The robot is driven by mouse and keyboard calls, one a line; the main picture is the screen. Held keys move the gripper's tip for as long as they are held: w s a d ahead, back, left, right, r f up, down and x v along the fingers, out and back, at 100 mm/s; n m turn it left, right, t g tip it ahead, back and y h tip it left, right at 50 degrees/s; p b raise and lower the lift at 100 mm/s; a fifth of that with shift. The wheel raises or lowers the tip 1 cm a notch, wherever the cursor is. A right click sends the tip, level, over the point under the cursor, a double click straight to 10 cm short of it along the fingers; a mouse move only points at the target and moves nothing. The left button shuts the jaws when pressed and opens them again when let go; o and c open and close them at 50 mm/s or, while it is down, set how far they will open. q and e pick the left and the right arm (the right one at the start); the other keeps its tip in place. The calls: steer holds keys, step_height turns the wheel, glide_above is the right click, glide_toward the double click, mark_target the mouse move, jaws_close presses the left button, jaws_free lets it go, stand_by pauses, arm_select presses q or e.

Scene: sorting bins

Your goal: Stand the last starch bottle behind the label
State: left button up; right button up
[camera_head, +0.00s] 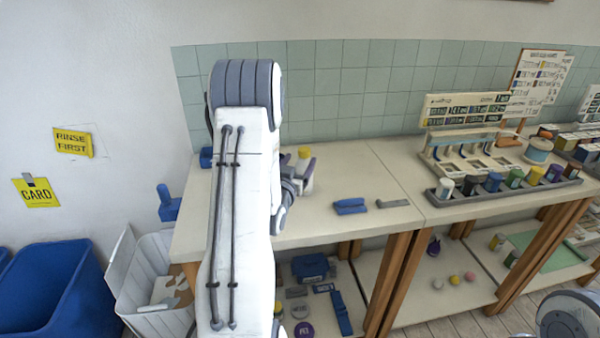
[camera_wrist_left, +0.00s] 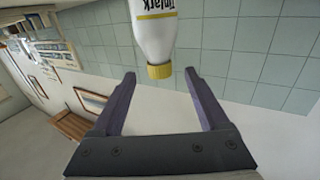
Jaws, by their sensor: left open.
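A white bottle with a yellow cap (camera_head: 304,153) stands at the back left of the worktable, partly hidden by my left arm. In the left wrist view the bottle (camera_wrist_left: 154,38) appears cap down, with part of a printed brand name on its side. My left gripper (camera_head: 298,174) is open with purple fingers. In the left wrist view the gripper (camera_wrist_left: 160,74) has the cap between its fingertips, with clear space on both sides. I cannot make out which label is meant. My right gripper is out of view.
A blue stapler-like tool (camera_head: 350,206) and a grey bar (camera_head: 393,203) lie on the table. A tray of several coloured spools (camera_head: 505,190) stands to the right. A blue bin (camera_head: 50,290) and a white basket (camera_head: 150,280) stand at the left.

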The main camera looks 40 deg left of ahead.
mark_target(303, 154)
arm_select(q)
steer(key=x, duration=0.1)
steer(key=p+x, duration=0.1)
steer(key=x, duration=0.1)
steer(key=p+x, duration=0.1)
steer(key=x, duration=0.1)
steer(key=shift+r, duration=0.25)
steer(key=shift+w+f, duration=0.1)
steer(key=shift+w, duration=0.25)
steer(key=shift+a, duration=0.1)
jaws_close()
stand_by(0.8)
